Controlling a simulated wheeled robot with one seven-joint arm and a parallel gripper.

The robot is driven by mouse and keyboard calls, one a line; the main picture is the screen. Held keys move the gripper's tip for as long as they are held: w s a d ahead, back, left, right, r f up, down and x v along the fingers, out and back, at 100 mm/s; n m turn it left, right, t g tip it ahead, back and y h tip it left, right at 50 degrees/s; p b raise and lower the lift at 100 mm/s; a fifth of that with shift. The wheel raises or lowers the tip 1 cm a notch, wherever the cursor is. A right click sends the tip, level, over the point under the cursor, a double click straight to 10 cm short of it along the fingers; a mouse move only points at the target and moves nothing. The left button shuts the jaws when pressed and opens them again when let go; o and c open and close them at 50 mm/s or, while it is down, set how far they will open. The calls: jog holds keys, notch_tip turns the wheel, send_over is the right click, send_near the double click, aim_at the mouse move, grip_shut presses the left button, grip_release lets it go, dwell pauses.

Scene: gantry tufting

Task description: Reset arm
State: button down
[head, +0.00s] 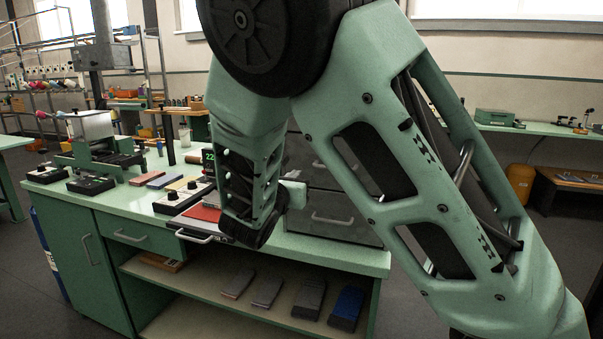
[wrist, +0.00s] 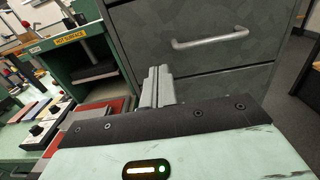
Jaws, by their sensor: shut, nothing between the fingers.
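My arm fills the middle and right of the head view, bent over the green workbench. In the wrist view my gripper (wrist: 158,84) is shut and empty, its two grey fingers side by side. It points toward a grey drawer cabinet (wrist: 200,65) with a bar handle. I cannot tell the gap between the fingertips and the cabinet.
The green workbench (head: 330,252) carries control boxes (head: 184,198), a red pad (head: 207,212) and a small machine (head: 100,150). Several flat blocks (head: 268,292) lie on its lower shelf. The grey cabinet (head: 325,190) stands on the bench behind my arm. Floor shows at right.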

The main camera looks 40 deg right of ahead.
jog(key=v, duration=0.7)
jog(key=shift+a, duration=0.15)
jog(key=shift+s, duration=0.15)
jog(key=s+a+f+m+g+y, duration=0.3)
jog(key=s+f+m+g+y, duration=0.45)
jog(key=s, duration=0.55)
jog(key=s+a+m+g+y+p, duration=0.1)
jog(key=s+a+m+g+y, duration=0.2)
jog(key=s+a+m+y, duration=0.4)
jog(key=s+a+m, duration=0.3)
jog(key=s+a, duration=0.4)
jog(key=shift+a+y+p, duration=0.2)
jog(key=shift+y+p, duration=0.15)
jog(key=shift+p, duration=0.05)
